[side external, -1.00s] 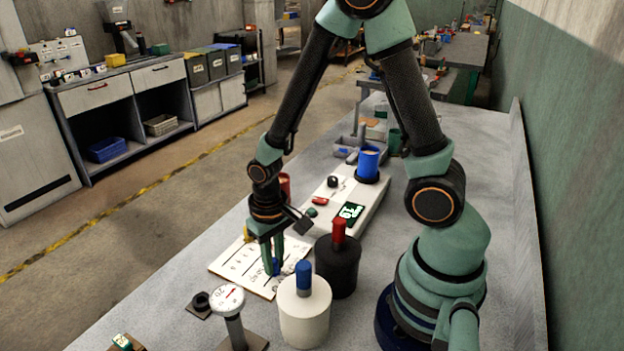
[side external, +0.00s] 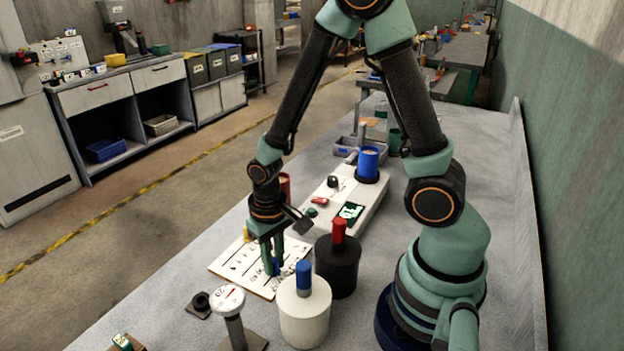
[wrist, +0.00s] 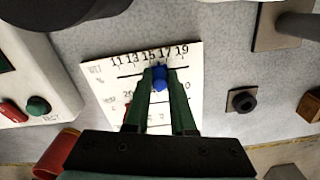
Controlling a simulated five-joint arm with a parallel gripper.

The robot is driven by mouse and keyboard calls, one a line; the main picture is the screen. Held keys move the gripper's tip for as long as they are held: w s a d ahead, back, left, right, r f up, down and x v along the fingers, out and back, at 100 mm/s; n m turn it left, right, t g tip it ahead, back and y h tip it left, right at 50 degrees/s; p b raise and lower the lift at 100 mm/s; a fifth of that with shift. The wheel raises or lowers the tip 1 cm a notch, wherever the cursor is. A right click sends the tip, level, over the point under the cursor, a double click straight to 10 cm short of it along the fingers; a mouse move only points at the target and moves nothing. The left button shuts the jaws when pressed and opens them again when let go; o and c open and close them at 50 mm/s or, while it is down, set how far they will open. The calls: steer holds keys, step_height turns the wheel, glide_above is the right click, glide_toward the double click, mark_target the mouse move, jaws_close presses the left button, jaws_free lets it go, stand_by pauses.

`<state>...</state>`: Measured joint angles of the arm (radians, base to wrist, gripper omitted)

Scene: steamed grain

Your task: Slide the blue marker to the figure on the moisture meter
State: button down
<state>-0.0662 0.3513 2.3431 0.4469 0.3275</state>
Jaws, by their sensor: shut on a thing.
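The blue marker (wrist: 160,76) is between my gripper's (wrist: 161,82) two green fingertips, which are shut on it. It sits on the white scale card (wrist: 101,72), just below the printed numbers, around 15 to 17. In the side view the marker (side external: 276,267) shows low between the fingers of my gripper (side external: 272,268), at the card's right part. The moisture meter (side external: 372,204) is the long pale box behind the card. Its dark display (side external: 350,213) shows green characters too small to read. My fingers hide part of the card's lower rows.
A white canister with a blue knob (side external: 304,322) and a black one with a red knob (side external: 337,266) stand close to the card's right. A dial gauge (side external: 229,298) and a small black ring-shaped part (side external: 201,302) stand in front. Bare bench lies left of the card.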

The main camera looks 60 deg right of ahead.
stand_by(0.5)
steer(key=shift+a, duration=1.95)
steer(key=c, duration=0.8)
jaws_free()
steer(key=shift+o, duration=0.2)
steer(key=shift+r, duration=0.2)
step_height(320, 180, up, 12)
steer(key=shift+f, duration=0.1)
